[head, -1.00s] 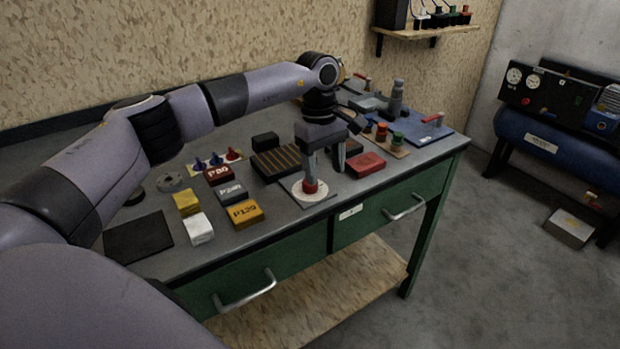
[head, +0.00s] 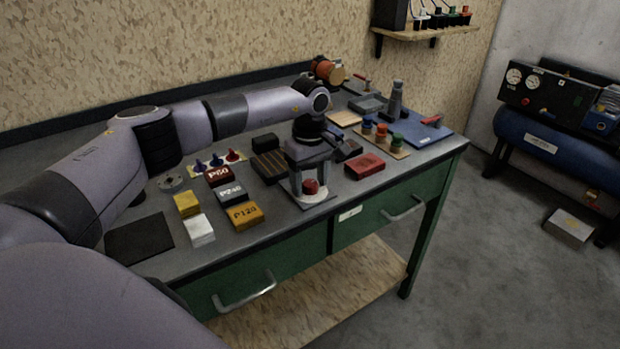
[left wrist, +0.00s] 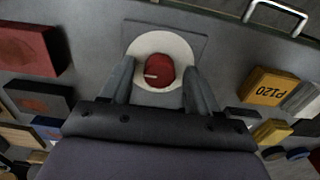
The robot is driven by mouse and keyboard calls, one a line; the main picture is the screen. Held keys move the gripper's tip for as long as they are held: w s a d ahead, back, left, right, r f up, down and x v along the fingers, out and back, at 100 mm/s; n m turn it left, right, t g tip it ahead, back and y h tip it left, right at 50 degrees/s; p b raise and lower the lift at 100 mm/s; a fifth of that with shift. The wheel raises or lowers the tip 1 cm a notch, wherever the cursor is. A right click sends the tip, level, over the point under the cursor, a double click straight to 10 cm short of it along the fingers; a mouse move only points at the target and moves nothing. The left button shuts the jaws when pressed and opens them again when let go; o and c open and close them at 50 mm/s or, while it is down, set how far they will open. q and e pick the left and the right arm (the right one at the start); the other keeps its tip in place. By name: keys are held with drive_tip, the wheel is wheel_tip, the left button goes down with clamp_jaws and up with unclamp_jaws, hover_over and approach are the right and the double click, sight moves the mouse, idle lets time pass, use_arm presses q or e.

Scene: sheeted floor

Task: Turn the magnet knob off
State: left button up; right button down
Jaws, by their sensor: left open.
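The magnet knob (head: 311,187) is a round red knob near the front edge of the bench. In the left wrist view the knob (left wrist: 160,71) has a short pale mark and sits on a white disc (left wrist: 178,45) on a grey square plate (left wrist: 135,30). My left gripper (head: 312,183) points down over it, open. In the left wrist view its two fingers stand on either side of the knob with gaps visible, so the knob is between them but not gripped. My right gripper is not in view.
A red block (head: 364,166) lies right of the knob, and a dark slotted block (head: 268,168) behind left. Orange P120 (head: 243,214) and grey P240 (head: 231,193) blocks lie to the left. Drawer handles (head: 404,209) stick out below the bench's front edge.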

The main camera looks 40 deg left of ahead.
use_arm(q)
drive_tip(key=c, duration=1)
drive_tip(key=shift+c, duration=0.2)
drive_tip(key=n+p, duration=0.1)
drive_tip(key=n, duration=0.3)
drive_tip(key=shift+n, duration=0.4)
drive_tip(key=n+p, duration=0.1)
drive_tip(key=n, duration=0.3)
drive_tip(key=shift+r+n, duration=0.1)
drive_tip(key=shift+n, duration=0.2)
drive_tip(key=n+p, duration=0.1)
drive_tip(key=n, duration=0.3)
drive_tip(key=shift+n+p, duration=0.5)
drive_tip(key=shift+n, duration=1.7)
